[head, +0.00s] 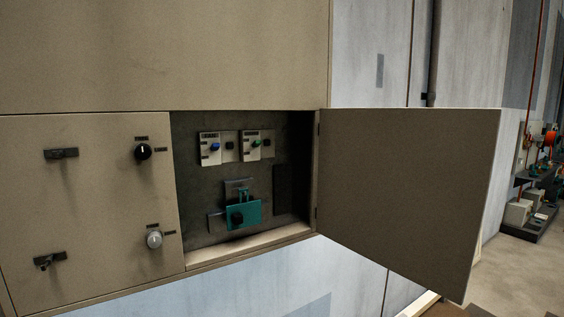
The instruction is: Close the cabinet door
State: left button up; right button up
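The cabinet door (405,190) is a flat brown-grey panel. It stands wide open, swung out to the right of the cabinet opening and hinged on the opening's right edge. The cabinet (60,210) is beige. Its open compartment (200,175) shows a dark back panel with two small switch modules, one with a blue button (215,147) and one with a green button (257,143). A teal part with a dark knob (250,214) sits lower inside. Neither of my grippers shows in the head view.
The closed panel left of the opening carries a black knob (142,152), a grey knob (154,239) and two dark latches. Pale wall panels stand behind the door. At the far right, equipment with a red part (550,140) stands beside clear floor (525,270).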

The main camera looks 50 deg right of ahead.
aim_at(405, 190)
jog(key=k+l, duration=0.1)
jog(key=l, duration=0.6)
jog(key=k+l, duration=0.15)
jog(key=l, duration=0.5)
jog(key=k+l+z, duration=0.1)
jog(key=l, duration=0.6)
jog(key=k+l, duration=0.1)
jog(key=l, duration=0.55)
jog(key=k+l, duration=0.1)
jog(key=l, duration=0.6)
